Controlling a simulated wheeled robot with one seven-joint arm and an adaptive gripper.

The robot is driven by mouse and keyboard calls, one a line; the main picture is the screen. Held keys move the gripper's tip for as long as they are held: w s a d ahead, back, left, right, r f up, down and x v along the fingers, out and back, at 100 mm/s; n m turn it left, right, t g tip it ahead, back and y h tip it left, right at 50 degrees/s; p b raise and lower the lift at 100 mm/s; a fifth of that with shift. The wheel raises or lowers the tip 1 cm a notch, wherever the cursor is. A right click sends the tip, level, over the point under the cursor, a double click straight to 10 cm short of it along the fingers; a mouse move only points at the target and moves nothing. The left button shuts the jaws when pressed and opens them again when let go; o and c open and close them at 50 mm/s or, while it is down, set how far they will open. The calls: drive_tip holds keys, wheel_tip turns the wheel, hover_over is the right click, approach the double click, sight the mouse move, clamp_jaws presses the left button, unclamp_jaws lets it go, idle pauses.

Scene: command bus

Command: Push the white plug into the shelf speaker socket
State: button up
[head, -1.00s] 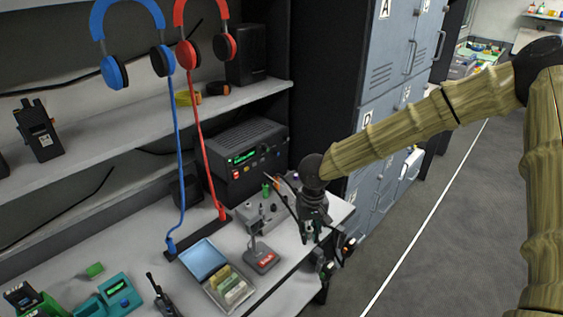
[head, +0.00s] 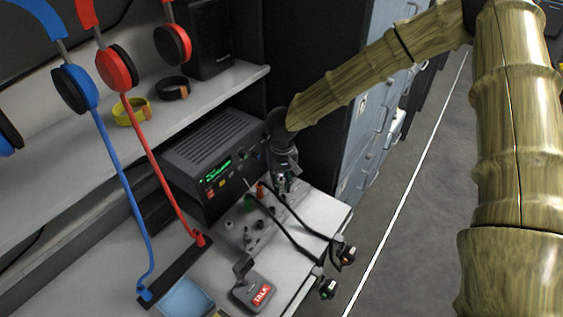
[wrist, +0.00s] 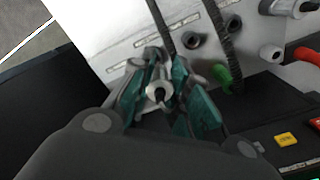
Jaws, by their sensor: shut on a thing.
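My gripper (head: 283,183) is at the far right end of the grey socket box (head: 236,238) on the desk. In the wrist view, my gripper (wrist: 160,100) has its teal fingers closed around the white plug (wrist: 158,92), seen from its back end with a dark centre. The plug is close to the pale socket panel (wrist: 120,28); its tip is hidden, so I cannot tell whether it is in a socket. An empty dark socket (wrist: 193,40) lies beyond it. A green plug (wrist: 222,78) with a black cable sits to the right. The socket labels are unreadable.
A radio unit (head: 208,165) stands behind the box. A TALK microphone base (head: 252,292) stands in front. Black cables run over the desk edge to hanging ends (head: 328,288). Blue and red headsets (head: 118,68) hang at left. A black speaker (head: 205,38) stands on the shelf.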

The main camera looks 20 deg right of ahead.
drive_tip(key=r+p, duration=0.2)
drive_tip(key=p, duration=0.1)
drive_tip(key=shift+s+r, duration=0.2)
drive_tip(key=shift+r, duration=0.2)
drive_tip(key=w+m+p, duration=0.1)
drive_tip(key=p, duration=0.2)
drive_tip(key=shift+w+d, duration=0.15)
drive_tip(key=shift+d, duration=0.05)
drive_tip(key=shift+s+d+r+p, duration=0.15)
drive_tip(key=shift+s+r+p, duration=0.1)
drive_tip(key=shift+p, duration=0.3)
drive_tip(key=shift+w+f+b, duration=0.1)
drive_tip(key=shift+f+b, duration=0.35)
drive_tip(key=shift+f, duration=0.15)
wheel_tip(320, 180, down, 4)
drive_tip(key=b, duration=0.5)
drive_tip(key=shift+f+p, duration=0.4)
drive_tip(key=shift+f, duration=0.15)
drive_tip(key=shift+f+p, duration=0.1)
drive_tip(key=shift+p, duration=1.6)
drive_tip(key=shift+f+p, duration=0.6)
drive_tip(key=shift+f, duration=0.35)
idle(1.2)
